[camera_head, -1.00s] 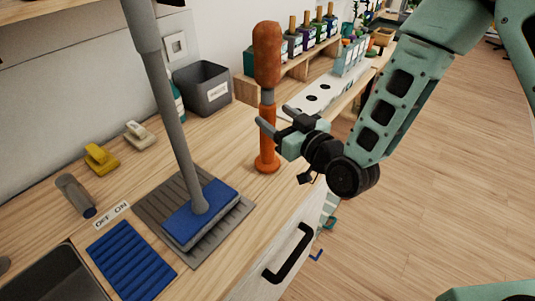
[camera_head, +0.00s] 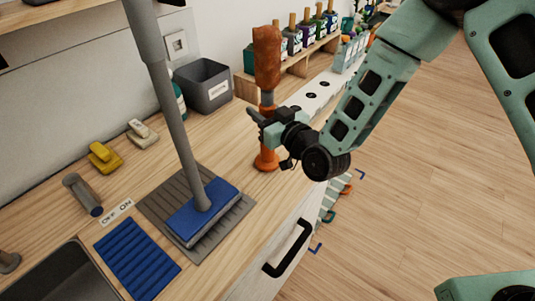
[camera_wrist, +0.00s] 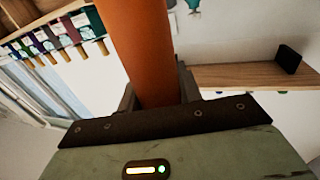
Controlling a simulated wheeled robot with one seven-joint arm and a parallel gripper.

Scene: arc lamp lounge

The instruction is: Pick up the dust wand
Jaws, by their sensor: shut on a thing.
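The dust wand (camera_head: 267,57) stands upright on the wooden counter. It has a thick orange-brown upper part, a grey collar and a wide orange foot; I cannot tell whether the foot is a separate holder. My gripper (camera_head: 262,123) is shut on the wand below the grey collar, reaching it from the right. In the wrist view the wand's orange shaft (camera_wrist: 140,50) rises between the two fingers, and both its ends are out of that view.
A grey mop with a blue head (camera_head: 203,212) stands on a dark mat left of the wand. A grey bin (camera_head: 206,88) and a wooden rack of bottles (camera_head: 292,66) are behind. A drawer with a black handle (camera_head: 287,250) is below the counter edge.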

